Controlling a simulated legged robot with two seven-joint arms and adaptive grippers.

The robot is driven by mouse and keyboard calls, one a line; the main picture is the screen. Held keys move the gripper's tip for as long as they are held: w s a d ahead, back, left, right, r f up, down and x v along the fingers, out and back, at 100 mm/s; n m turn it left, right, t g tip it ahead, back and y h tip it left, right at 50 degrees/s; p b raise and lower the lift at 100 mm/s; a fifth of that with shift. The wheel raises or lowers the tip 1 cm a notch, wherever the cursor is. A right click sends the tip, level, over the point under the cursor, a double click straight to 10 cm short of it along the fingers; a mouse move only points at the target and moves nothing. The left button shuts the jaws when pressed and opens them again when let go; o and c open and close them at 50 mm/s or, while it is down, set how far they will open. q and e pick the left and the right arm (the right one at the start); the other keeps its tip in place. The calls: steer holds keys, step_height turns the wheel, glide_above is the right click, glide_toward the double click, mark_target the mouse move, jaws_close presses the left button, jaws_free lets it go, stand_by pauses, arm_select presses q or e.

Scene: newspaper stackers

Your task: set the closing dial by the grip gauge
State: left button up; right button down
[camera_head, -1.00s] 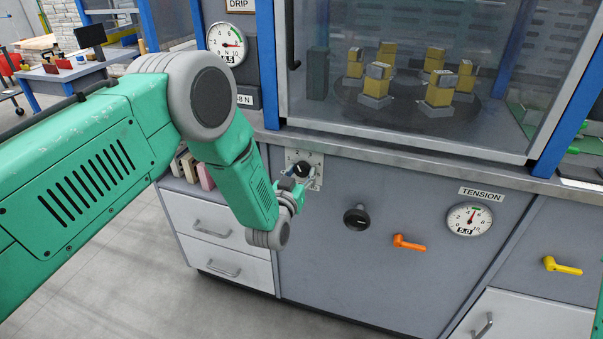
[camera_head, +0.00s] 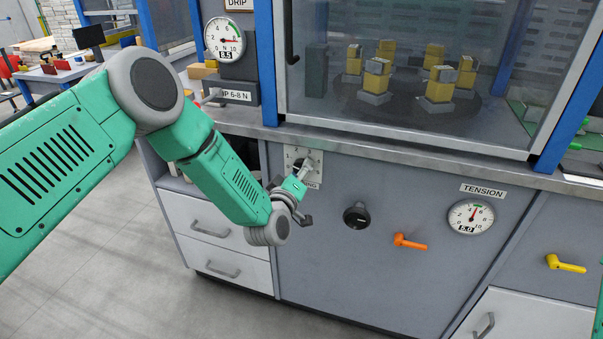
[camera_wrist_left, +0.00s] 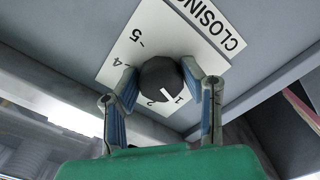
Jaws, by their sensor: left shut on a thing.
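The closing dial (camera_wrist_left: 161,80) is a round dark knob with a white mark, on a white numbered plate (camera_wrist_left: 120,62). In the wrist view, my left gripper (camera_wrist_left: 163,88) has its fingers on either side of the knob, shut on it. The white mark is on the side of the 1 and 2; its exact setting is hard to tell. In the head view, the left gripper (camera_head: 300,180) reaches the dial plate (camera_head: 316,172) and partly hides it. The grip gauge (camera_head: 225,40) reads 8.5, above a partly hidden label (camera_head: 237,95) showing "6-8 N". My right gripper is out of view.
Right of the dial are a black knob (camera_head: 356,215), an orange lever (camera_head: 410,242) and a tension gauge (camera_head: 471,217) reading 5.0. A yellow lever (camera_head: 566,264) is farther right. The counter edge (camera_head: 400,155) juts out above; drawers (camera_head: 209,226) lie below left.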

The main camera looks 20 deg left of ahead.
arm_select(q)
steer(key=n, duration=0.2)
steer(key=n+b, duration=0.1)
steer(key=shift+a+f+n, duration=0.1)
steer(key=shift+f+n, duration=0.1)
steer(key=shift+n, duration=0.2)
steer(key=shift+n+b, duration=1.15)
steer(key=shift+n, duration=0.75)
steer(key=shift+s, duration=0.1)
steer(key=o, duration=1.1)
steer(key=shift+r, duration=0.1)
steer(key=s, duration=1.1)
steer(key=shift+s+a, duration=0.25)
steer(key=shift+s, duration=0.15)
